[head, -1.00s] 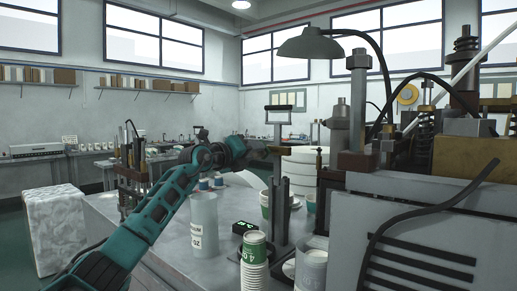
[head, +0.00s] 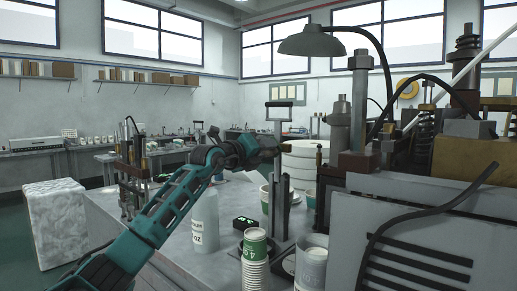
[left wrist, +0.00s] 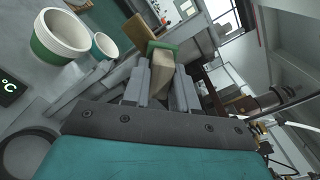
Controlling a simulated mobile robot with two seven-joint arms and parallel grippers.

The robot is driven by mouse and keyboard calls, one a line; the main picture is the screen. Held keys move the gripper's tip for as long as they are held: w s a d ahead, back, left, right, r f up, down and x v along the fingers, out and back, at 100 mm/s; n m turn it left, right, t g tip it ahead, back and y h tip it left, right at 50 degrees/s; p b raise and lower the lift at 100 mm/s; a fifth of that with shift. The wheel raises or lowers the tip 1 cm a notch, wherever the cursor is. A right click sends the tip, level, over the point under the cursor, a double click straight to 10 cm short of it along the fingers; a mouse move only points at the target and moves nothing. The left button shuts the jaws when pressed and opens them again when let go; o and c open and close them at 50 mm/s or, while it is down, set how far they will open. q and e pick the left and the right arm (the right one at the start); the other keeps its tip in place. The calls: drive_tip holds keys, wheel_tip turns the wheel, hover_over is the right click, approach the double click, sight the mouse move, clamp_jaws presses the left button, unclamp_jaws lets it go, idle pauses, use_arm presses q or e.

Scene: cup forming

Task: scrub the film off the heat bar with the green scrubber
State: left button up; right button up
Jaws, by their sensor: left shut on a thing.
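My left gripper (head: 272,148) is at the upright metal post of the bench stand (head: 279,200), at the height of its upper part. In the left wrist view its fingers (left wrist: 160,90) are shut on the pale block of the scrubber (left wrist: 162,70). The scrubber's green pad (left wrist: 163,46) faces away from the gripper. A tan bar (left wrist: 135,32) lies just beyond the pad; it may be the heat bar. I cannot tell whether pad and bar touch, and no film can be made out. My right gripper is not in view.
A black temperature display (head: 243,224), a grey jug (head: 205,222), stacked paper cups (head: 255,255) and a green-white cup (left wrist: 62,36) stand around the stand's foot. White tubs (head: 302,162) stand behind. The large machine (head: 400,225) fills the right side.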

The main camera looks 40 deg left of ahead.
use_arm(q)
drive_tip(key=shift+s+d+f, duration=0.1)
drive_tip(key=shift+d+f, duration=0.05)
drive_tip(key=shift+d, duration=1.6)
drive_tip(key=shift+a, duration=2.1)
drive_tip(key=shift+w+a+p, duration=0.2)
drive_tip(key=shift+a+p, duration=0.25)
drive_tip(key=shift+a, duration=0.1)
drive_tip(key=shift+p, duration=1.25)
drive_tip(key=shift+s+d+p, duration=0.1)
drive_tip(key=shift+d+p, duration=0.35)
drive_tip(key=shift+d, duration=1.05)
drive_tip(key=shift+s+d, duration=0.1)
drive_tip(key=shift+d, duration=0.95)
drive_tip(key=a, duration=0.1)
drive_tip(key=a+p, duration=0.1)
drive_tip(key=a, duration=0.3)
drive_tip(key=shift+w+a, duration=0.1)
drive_tip(key=shift+w, duration=0.15)
drive_tip(key=shift+s+d, duration=0.15)
drive_tip(key=shift+d, duration=1.15)
drive_tip(key=shift+s+d, duration=0.1)
drive_tip(key=shift+d, duration=1.2)
drive_tip(key=shift+w+a, duration=0.15)
drive_tip(key=shift+a, duration=1.85)
drive_tip(key=a, duration=0.4)
drive_tip(key=shift+w+b, duration=0.15)
drive_tip(key=shift+b, duration=0.15)
